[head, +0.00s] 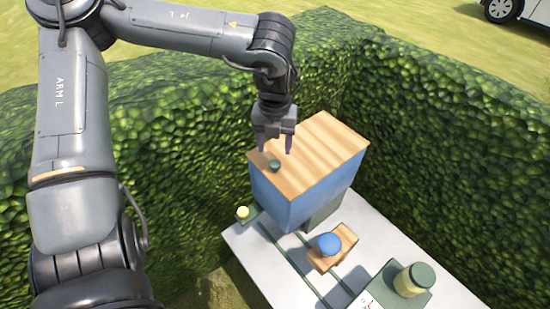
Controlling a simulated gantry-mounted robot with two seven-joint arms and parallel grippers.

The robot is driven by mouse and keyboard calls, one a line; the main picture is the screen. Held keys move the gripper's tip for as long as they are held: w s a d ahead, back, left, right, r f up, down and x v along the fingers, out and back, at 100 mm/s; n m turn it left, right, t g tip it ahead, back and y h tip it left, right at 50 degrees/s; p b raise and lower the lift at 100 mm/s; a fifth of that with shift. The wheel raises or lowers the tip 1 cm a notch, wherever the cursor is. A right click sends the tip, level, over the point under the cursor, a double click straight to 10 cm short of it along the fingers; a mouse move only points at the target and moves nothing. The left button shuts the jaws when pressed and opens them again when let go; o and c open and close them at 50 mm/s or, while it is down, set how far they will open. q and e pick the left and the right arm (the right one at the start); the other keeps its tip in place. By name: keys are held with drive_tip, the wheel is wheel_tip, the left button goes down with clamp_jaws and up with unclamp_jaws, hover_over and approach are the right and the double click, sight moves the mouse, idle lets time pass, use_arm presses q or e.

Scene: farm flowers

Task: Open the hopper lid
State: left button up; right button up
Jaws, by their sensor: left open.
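The hopper (284,202) is a blue box on a dark green support at the back of a white table. Its wooden lid (325,145) lies flat on top and covers it. A small dark green knob (274,165) stands near the lid's left front edge. My left gripper (273,148) points down over that part of the lid, with its fingers apart and empty. The fingertips are close to the knob; I cannot tell whether they touch it. My right gripper is not in view.
On the white table (375,245), a blue round knob (328,243) sits on a wooden block (338,260). A green-and-cream cylinder (413,280) stands at the front right. A yellow button (243,212) is left of the hopper. Green hedges (430,130) close in behind and beside the table.

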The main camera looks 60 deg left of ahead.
sight(275, 163)
use_arm(q)
drive_tip(key=shift+f+p, duration=0.3)
drive_tip(key=shift+f, duration=2.85)
clamp_jaws()
